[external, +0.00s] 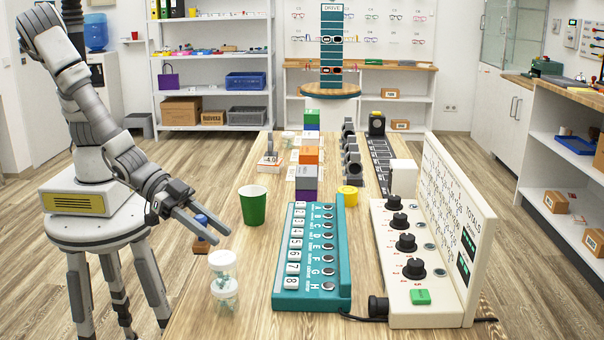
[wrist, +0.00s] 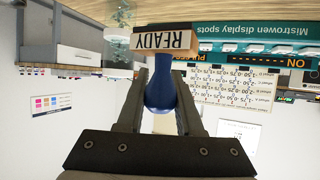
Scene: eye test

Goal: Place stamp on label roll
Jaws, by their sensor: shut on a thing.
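My gripper (external: 207,226) is shut on a stamp with a blue handle (external: 202,219) and a wooden base, beside the left edge of the long wooden table. In the wrist view the stamp (wrist: 160,92) sits between the two fingers (wrist: 160,78); its wooden block reads READY, upside down in the picture. I cannot tell for sure which thing is the label roll. A small yellow round item (external: 348,196) stands on the table behind the teal button panel, and it may be the roll.
Close to the stamp stand a green cup (external: 252,206) and stacked clear jars (external: 223,280). The teal panel (external: 312,255) and a cream device with black knobs (external: 425,255) fill the near table. Coloured blocks (external: 307,155) stand behind. Bare wood shows at the near left.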

